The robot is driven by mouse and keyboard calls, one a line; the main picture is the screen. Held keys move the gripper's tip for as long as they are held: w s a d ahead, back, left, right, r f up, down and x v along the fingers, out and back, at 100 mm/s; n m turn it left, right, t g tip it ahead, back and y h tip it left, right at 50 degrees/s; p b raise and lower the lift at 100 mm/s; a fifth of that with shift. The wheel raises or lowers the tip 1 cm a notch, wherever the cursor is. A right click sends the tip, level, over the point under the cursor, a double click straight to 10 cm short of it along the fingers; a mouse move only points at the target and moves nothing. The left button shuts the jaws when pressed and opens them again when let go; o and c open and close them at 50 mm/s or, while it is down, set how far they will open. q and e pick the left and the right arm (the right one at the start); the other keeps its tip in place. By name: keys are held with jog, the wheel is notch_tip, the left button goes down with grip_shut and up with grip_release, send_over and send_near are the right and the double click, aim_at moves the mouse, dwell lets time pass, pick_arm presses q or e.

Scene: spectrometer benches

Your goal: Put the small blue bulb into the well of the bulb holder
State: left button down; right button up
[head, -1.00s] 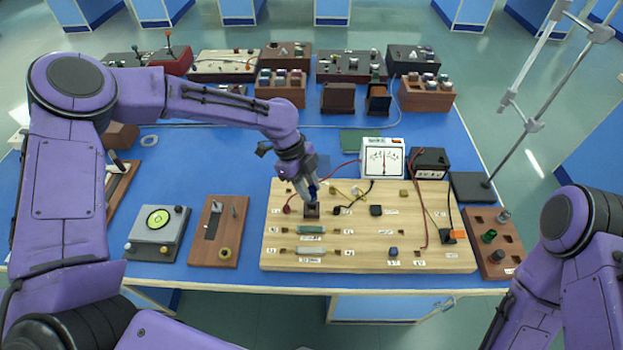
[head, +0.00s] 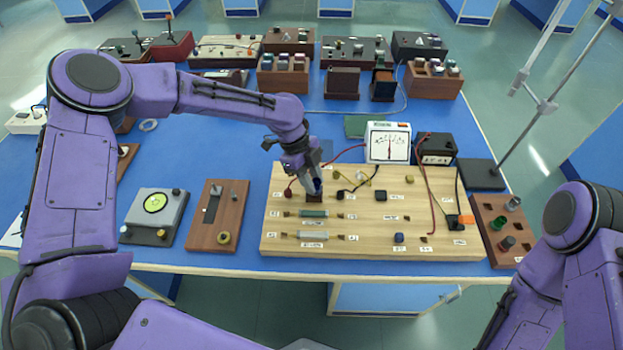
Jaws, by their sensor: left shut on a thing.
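The wooden circuit board (head: 371,247) lies on the blue bench. The bulb holder (head: 314,198) is a small dark brown block near the board's back left. My left gripper (head: 316,188) points down right over the holder and is shut on the small blue bulb (head: 319,186). Only a bit of blue shows between and beside the fingers. The bulb's lower end is at the holder's top; the fingers hide the well, so I cannot tell how deep it sits. My right arm shows at the right edge, but its gripper is out of view.
A white meter (head: 388,143) and a black box (head: 435,149) stand behind the board, with red and black wires running onto it. A brown switch board (head: 217,216) is at left. A bulb rack (head: 498,229) is at right. A metal stand (head: 521,130) rises at the back right.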

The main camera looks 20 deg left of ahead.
pick_arm(q)
jog(key=shift+s+a+f, duration=0.1)
jog(key=shift+s+f, duration=0.15)
jog(key=shift+f, duration=0.15)
jog(key=c, duration=0.8)
grip_release()
jog(key=shift+f, duration=0.1)
jog(key=shift+o, duration=0.2)
jog(key=shift+w+f, duration=0.1)
jog(key=shift+w, duration=0.25)
jog(key=shift+r, duration=0.4)
jog(key=b+v, duration=0.1)
jog(key=v, duration=0.9)
jog(key=shift+b, duration=0.4)
jog(key=shift+w, duration=0.1)
